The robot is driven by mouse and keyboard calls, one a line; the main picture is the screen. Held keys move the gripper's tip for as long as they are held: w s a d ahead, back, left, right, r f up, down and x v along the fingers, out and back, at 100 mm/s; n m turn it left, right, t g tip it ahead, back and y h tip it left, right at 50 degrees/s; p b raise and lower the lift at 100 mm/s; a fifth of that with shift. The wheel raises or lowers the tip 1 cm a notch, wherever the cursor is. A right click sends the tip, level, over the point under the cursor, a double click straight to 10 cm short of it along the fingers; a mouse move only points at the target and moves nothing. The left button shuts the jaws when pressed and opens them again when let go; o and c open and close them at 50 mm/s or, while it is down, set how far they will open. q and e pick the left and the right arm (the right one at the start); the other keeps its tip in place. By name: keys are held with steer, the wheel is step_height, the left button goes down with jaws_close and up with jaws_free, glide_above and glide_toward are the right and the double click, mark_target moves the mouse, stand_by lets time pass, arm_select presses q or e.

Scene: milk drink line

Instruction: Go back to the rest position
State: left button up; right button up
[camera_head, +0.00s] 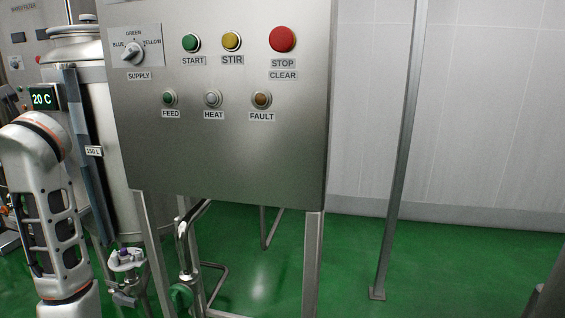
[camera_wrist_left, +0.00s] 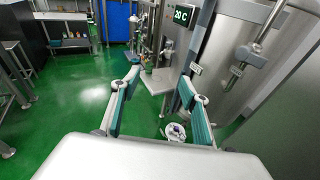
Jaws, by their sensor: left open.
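My left gripper (camera_wrist_left: 160,88) shows in the left wrist view with its two teal-padded fingers spread apart. Nothing is between the fingers, and the green floor and equipment show beyond them. In the head view a grey and orange link of my left arm stands upright at the left edge; the left gripper itself is not seen there. My right gripper is in neither view.
A steel control panel (camera_head: 218,140) with buttons and a SUPPLY selector (camera_head: 134,53) stands ahead. A steel tank (camera_head: 115,110) with a 20 C display (camera_head: 41,98) is beside my left arm. Green floor (camera_head: 345,265) is open to the right, past a metal post (camera_head: 402,150).

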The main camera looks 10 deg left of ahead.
arm_select(q)
steer(key=s+d+f+m+g+y+p, duration=0.1)
steer(key=s+d+f+m+y+p, duration=0.1)
steer(key=s+d+m+y, duration=0.55)
steer(key=w+d+f+m+t+h+p, duration=0.1)
steer(key=w+d+f+m+t+h, duration=0.2)
steer(key=d+f+m+t+h, duration=1)
steer(key=w+d+f+m+t+h, duration=0.35)
steer(key=d+f+m+h, duration=0.4)
steer(key=m, duration=1.15)
steer(key=s+d+f+m+g+h, duration=0.1)
steer(key=s+d+f+m+g, duration=0.2)
steer(key=f, duration=0.4)
steer(key=s+d+f+m+g+h+p, duration=0.1)
steer(key=s+d+f+m+g, duration=0.1)
steer(key=d+f, duration=0.35)
steer(key=s+d+f+m+g+h, duration=0.2)
steer(key=d+f+m+g, duration=0.1)
steer(key=f, duration=0.5)
steer(key=s+d+f+m+g+y, duration=0.1)
steer(key=s+f+g, duration=0.5)
steer(key=s+f, duration=0.9)
steer(key=shift+s+d+f+m+p, duration=0.3)
steer(key=shift+d+f+m, duration=0.45)
steer(key=shift+m, duration=0.5)
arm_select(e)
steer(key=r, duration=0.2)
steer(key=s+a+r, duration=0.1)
